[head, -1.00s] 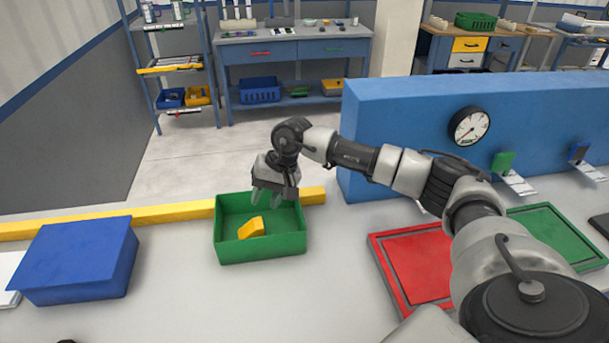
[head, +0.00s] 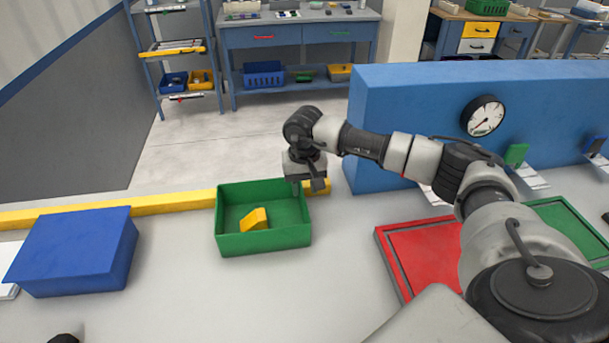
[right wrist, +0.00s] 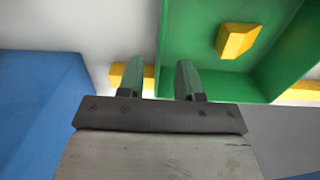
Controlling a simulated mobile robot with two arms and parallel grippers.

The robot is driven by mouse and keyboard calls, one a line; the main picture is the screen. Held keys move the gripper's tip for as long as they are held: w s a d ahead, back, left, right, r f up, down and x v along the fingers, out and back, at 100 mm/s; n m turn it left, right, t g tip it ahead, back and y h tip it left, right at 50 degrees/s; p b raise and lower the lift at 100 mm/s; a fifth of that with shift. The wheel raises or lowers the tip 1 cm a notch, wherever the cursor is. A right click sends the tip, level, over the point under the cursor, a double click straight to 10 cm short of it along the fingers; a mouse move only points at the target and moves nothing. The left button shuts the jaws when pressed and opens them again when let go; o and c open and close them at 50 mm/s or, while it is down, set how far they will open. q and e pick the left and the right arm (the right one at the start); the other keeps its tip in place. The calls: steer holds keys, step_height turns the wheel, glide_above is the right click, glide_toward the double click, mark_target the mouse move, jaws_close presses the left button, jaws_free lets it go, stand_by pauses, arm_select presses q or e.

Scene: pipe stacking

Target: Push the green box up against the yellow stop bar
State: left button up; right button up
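The green box (head: 262,241) is an open tray on the white table, with a yellow block (head: 254,219) lying inside. The yellow stop bar (head: 178,199) runs left to right along the box's far side; I cannot tell whether box and bar touch. My right gripper (head: 308,186) points down at the box's far right corner. In the right wrist view its fingers (right wrist: 162,80) are apart, one over the inside of the box (right wrist: 185,40), the other outside its side wall, above the bar (right wrist: 117,75).
A blue box (head: 75,252) sits left of the green box. A blue panel (head: 400,105) with a gauge stands at the back right. A red tray (head: 425,255) and a green tray (head: 565,225) lie to the right. The table in front of the green box is clear.

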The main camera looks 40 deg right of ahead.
mark_target(304, 219)
step_height(304, 219, down, 8)
steer(key=shift+p, duration=0.5)
jaws_close()
jaws_free()
step_height(304, 219, up, 11)
steer(key=shift+f+b, duration=0.1)
steer(key=shift+b, duration=0.75)
